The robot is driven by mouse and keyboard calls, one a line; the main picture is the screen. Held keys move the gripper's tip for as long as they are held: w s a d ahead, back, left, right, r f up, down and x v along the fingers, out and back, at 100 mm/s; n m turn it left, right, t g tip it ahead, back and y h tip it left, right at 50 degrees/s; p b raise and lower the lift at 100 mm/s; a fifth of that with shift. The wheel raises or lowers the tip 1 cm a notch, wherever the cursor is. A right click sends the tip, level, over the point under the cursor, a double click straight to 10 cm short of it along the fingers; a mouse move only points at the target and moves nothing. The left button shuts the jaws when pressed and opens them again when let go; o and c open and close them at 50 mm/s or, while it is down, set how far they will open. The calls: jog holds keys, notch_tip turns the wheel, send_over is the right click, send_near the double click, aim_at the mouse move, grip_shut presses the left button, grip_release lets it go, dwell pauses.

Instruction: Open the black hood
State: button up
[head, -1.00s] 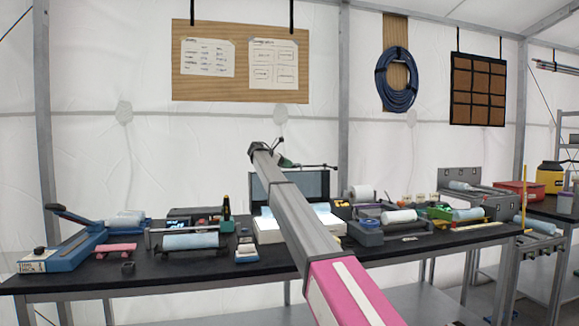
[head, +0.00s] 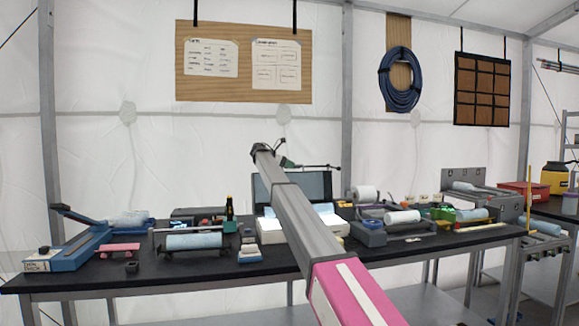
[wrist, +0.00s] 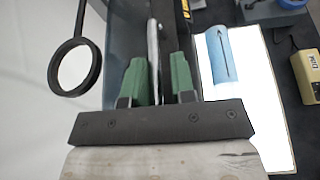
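The black hood (head: 318,186) is a dark panel standing about upright at the back of a lit white box (head: 272,232) on the table; my arm covers part of both in the head view. In the wrist view the glowing white box (wrist: 262,95) lies to the right. My gripper (wrist: 160,75) has two green fingers with a gap between them. A thin pale upright edge (wrist: 153,45), probably the hood's, runs between the fingers, with a visible gap to the right finger. Contact with the left finger is unclear. In the head view the fingertips are small and partly hidden.
A ring-shaped magnifier (wrist: 76,66) on a thin arm is close to my gripper's left. A blue sealer (head: 85,245) and a roller holder (head: 190,242) stand left of the box. More rollers (head: 403,217) crowd the right. The black table front (head: 180,275) is mostly clear.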

jog(key=v, duration=1.1)
